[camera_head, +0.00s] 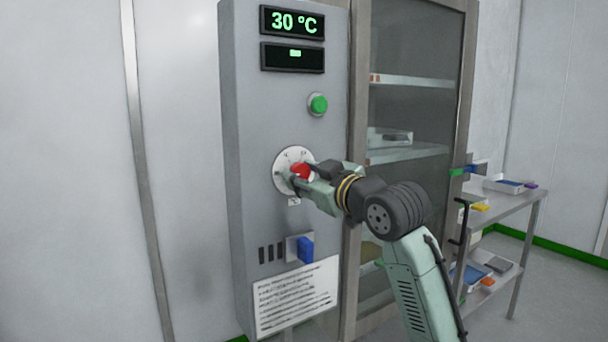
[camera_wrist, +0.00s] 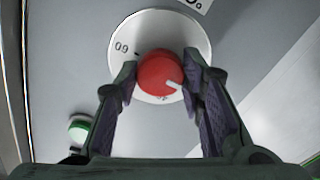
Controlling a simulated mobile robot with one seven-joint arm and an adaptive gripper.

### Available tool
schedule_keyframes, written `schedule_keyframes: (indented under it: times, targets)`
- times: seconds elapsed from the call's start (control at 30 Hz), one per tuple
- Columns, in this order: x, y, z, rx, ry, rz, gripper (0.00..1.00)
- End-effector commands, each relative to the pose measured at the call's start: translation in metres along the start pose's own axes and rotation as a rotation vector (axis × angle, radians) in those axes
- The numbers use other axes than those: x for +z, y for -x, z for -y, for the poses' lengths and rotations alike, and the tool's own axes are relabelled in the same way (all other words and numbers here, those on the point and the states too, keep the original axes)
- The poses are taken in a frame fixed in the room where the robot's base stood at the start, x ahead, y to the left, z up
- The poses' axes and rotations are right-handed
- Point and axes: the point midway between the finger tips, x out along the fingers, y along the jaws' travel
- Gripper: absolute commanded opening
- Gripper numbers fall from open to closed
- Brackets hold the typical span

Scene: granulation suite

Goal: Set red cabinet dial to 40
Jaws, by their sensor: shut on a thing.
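The red dial (camera_head: 301,171) sits on a round white scale plate (camera_head: 283,160) on the front of the grey cabinet (camera_head: 240,130). My gripper (camera_head: 302,178) is at the dial with its fingers on either side. In the wrist view my gripper (camera_wrist: 160,85) is shut on the red dial (camera_wrist: 158,72), a dark pad at each side. A white pointer mark on the dial points to the lower right in that view. A "60" shows on the plate's left there; other numbers are hidden or unclear. The upper display (camera_head: 292,22) reads 30 °C.
A green button (camera_head: 318,104) is above the dial. A blue switch (camera_head: 305,249) and a printed notice (camera_head: 297,297) are below it. A glass-doored section with shelves (camera_head: 410,82) adjoins on the right. A metal trolley (camera_head: 513,207) holding trays stands further right.

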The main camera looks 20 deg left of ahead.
Motion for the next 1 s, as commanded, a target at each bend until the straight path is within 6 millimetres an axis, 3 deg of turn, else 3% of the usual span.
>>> schedule_keyframes:
  times: [0.27, 1.0]
  targets:
    - [-0.0018, -0.0004, -0.0002, -0.002, -0.131, -0.001, 0.08]
    - [-0.0026, -0.0005, -0.0011, -0.001, -0.791, 0.000, 0.08]
